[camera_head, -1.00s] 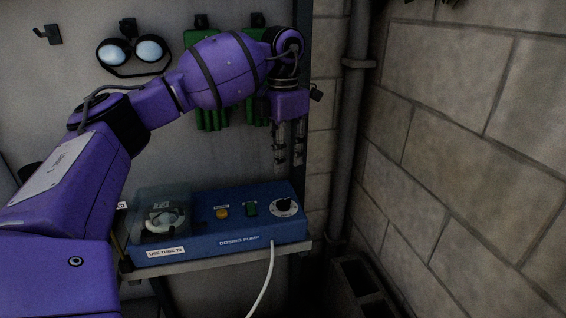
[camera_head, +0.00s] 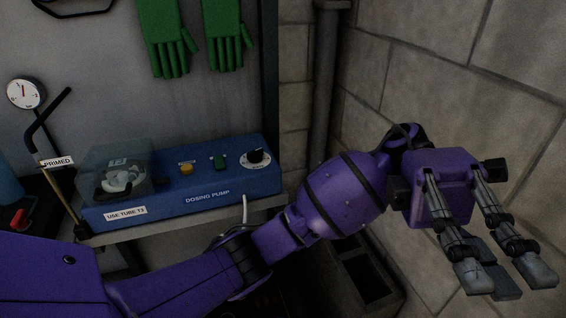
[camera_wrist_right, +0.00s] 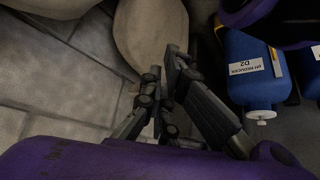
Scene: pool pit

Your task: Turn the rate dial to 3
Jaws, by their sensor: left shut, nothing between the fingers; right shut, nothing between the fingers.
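The blue dosing pump (camera_head: 236,184) sits on a shelf against the panel. Its round dial (camera_head: 256,157), a black knob on a pale scale, is at the right end of its top; the scale marks are too small to read. My left gripper (camera_head: 502,278) is well to the right of the pump, in front of the block wall, empty and shut, clear of the dial. My right gripper (camera_wrist_right: 172,58) is seen in the right wrist view, shut and empty, over a tiled floor; it is not in the head view.
A clear cover (camera_head: 118,165) encloses the pump's left end. A gauge (camera_head: 26,92) and green gloves (camera_head: 165,40) hang on the panel. A grey pipe (camera_head: 322,90) runs up the corner. Blue bottles (camera_wrist_right: 250,75) and pale rounded sacks (camera_wrist_right: 150,30) show in the right wrist view.

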